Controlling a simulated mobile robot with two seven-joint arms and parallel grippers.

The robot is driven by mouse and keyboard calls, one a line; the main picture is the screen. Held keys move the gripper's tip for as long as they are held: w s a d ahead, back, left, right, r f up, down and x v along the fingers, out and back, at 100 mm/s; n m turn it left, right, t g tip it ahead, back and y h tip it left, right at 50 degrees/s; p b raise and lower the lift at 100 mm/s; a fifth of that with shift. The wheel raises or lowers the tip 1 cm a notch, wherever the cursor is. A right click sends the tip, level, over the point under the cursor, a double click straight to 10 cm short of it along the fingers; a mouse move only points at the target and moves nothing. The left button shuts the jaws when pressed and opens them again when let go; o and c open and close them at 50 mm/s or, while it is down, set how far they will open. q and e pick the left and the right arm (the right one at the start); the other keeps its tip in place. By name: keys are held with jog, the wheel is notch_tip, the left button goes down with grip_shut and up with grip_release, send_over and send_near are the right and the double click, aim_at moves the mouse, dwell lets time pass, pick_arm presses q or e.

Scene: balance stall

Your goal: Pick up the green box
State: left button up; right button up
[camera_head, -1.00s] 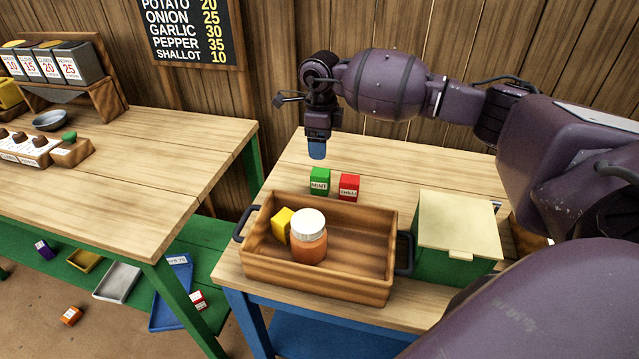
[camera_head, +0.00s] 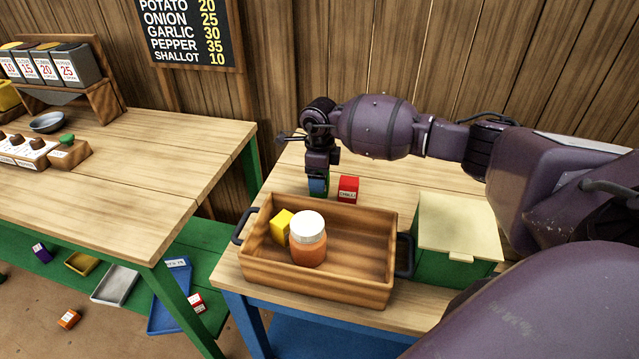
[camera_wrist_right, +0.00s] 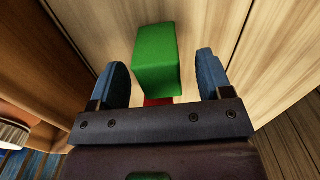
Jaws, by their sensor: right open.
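The green box (camera_wrist_right: 156,58) stands on the table between the two blue fingertips of my right gripper (camera_wrist_right: 160,80) in the right wrist view. The gripper is open, with a gap showing on each side of the box. In the head view my right gripper (camera_head: 318,186) points down over the box's place behind the wooden tray and hides most of the box. My left gripper is not in view.
A red box (camera_head: 348,189) stands just right of the gripper. The wooden tray (camera_head: 345,283) in front holds a yellow box (camera_head: 282,224) and a white-lidded jar (camera_head: 308,240). A green container with a cream lid (camera_head: 456,224) stands at the right.

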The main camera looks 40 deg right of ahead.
jog(key=c, duration=1)
jog(key=shift+r, duration=0.1)
jog(key=shift+c, duration=0.2)
